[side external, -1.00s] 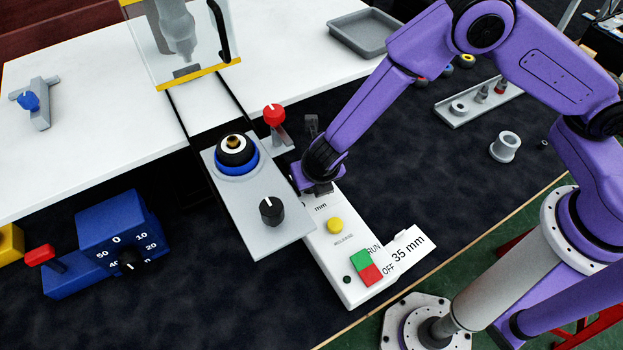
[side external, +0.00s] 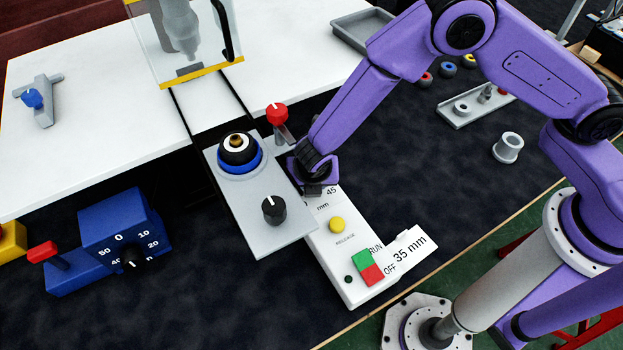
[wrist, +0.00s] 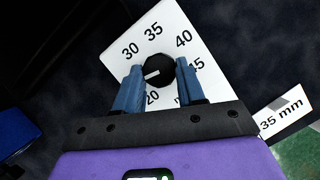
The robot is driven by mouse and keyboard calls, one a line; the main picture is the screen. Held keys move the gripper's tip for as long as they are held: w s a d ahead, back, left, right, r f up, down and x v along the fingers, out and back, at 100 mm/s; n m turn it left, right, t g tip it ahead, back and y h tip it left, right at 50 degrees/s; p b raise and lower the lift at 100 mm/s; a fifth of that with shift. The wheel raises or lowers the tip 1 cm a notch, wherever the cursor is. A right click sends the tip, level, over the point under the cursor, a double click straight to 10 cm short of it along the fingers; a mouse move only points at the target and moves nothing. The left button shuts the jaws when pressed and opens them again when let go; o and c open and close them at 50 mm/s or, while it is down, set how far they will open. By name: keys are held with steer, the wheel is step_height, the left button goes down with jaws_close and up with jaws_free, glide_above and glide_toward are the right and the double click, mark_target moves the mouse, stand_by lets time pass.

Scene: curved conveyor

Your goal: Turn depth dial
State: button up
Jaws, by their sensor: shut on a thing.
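The depth dial (wrist: 158,68) is a small black knob on a white panel (wrist: 112,58) in the wrist view. Numbers 20, 30, 35, 40 and 45 show around it. Its white mark points left and slightly down, between 20 and 30, toward the left finger. My gripper (wrist: 157,80) is shut on the dial, one blue finger on each side. In the side external view my gripper (side external: 313,186) is down at the far end of the white control box (side external: 325,262) and hides the dial. A card (side external: 409,250) beside the box reads 35 mm.
Close left of my gripper stands a grey plate with a black knob (side external: 274,210) and a blue-ringed part (side external: 239,155). A red-topped lever (side external: 277,114) is just behind. The box also has a yellow button (side external: 337,225) and green and red switches.

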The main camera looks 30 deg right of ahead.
steer(key=o, duration=1.1)
steer(key=shift+c, duration=0.2)
steer(key=shift+n, duration=0.3)
